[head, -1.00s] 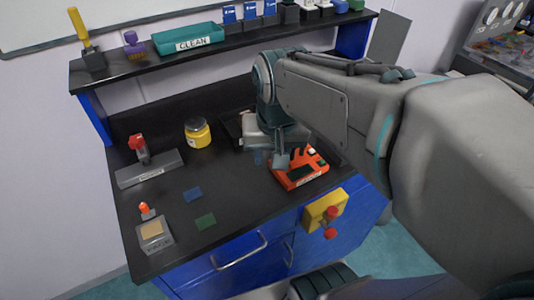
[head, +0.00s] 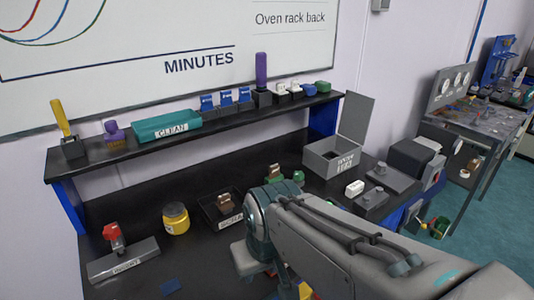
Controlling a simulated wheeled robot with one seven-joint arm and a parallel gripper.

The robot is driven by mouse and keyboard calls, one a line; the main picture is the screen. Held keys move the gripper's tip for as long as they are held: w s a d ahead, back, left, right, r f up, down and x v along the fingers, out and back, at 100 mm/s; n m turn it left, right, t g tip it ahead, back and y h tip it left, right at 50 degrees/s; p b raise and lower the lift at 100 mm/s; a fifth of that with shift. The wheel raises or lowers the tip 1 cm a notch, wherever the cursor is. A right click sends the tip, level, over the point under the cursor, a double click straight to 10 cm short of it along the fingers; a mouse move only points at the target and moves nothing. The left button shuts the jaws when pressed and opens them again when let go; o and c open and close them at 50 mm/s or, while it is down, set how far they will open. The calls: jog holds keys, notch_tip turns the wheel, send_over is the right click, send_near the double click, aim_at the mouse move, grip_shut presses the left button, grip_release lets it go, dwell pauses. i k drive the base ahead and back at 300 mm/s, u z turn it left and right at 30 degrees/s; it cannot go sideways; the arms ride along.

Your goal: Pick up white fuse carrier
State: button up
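A small white block (head: 354,188) sits on the right end of the bench, by a dark grey block. Small white-topped pieces (head: 282,90) also stand on the upper shelf, between a dark block and blue and green ones. I cannot tell for sure which white piece is the fuse carrier. My gripper (head: 288,284) is low in the middle of the head view, over the front of the bench and apart from these white pieces. Its fingers are mostly hidden or cut off by the lower edge, so its opening does not show.
The shelf (head: 225,116) carries a teal CLEAN tray (head: 167,126), blue pieces and a purple-handled tool (head: 261,72). An open grey box (head: 333,160) with a raised lid stands beside the white block. A yellow jar (head: 176,217) and red-knobbed fixture (head: 113,238) are at left.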

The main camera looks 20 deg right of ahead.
aim_at(295, 85)
jog(key=z, duration=0.4)
jog(key=k, duration=0.95)
jog(key=z, duration=3.25)
jog(key=i, duration=0.1)
jog(key=u, duration=1.9)
jog(key=i, duration=0.7)
jog(key=u, duration=0.65)
jog(key=i, duration=0.6)
jog(key=u, duration=0.5)
